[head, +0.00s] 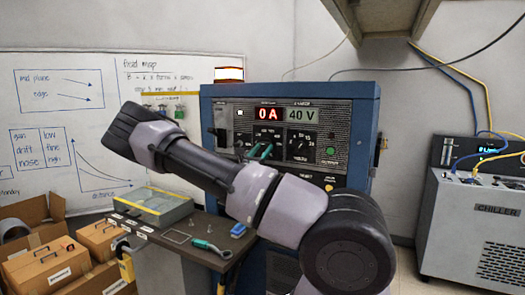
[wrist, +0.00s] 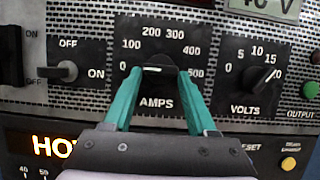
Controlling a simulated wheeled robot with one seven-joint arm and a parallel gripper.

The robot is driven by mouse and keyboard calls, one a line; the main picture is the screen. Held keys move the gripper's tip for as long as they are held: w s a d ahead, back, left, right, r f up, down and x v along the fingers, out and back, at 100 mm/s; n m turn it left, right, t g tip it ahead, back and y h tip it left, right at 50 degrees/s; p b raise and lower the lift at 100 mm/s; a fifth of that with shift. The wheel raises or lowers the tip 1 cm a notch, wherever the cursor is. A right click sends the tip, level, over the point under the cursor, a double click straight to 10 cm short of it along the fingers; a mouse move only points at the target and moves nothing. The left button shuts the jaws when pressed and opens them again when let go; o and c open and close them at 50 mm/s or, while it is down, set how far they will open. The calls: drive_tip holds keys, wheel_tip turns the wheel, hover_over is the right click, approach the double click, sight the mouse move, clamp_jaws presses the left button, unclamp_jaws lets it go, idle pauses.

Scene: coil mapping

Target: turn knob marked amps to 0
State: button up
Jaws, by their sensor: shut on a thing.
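The amps knob (wrist: 158,69) sits on a black dial plate marked AMPS (wrist: 157,103), with a scale from 0 to 500. My gripper (wrist: 155,76) has its two green fingers on either side of the knob, shut on it. In the head view my gripper (head: 259,152) is at the front of the blue power supply (head: 363,120). The red display (head: 268,113) there reads 0 A.
A volts knob (wrist: 264,80) is right of the amps dial, and an OFF/ON switch (wrist: 64,72) is left of it. A green display (head: 302,114) reads 40 V. A chiller (head: 475,220) stands at right.

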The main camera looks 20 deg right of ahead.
drive_tip(key=shift+f, duration=0.1)
drive_tip(key=o, duration=1.4)
drive_tip(key=shift+c, duration=0.2)
drive_tip(key=v, duration=1)
drive_tip(key=shift+s+a+f, duration=0.2)
drive_tip(key=shift+s+a, duration=0.05)
drive_tip(key=shift+a, duration=0.05)
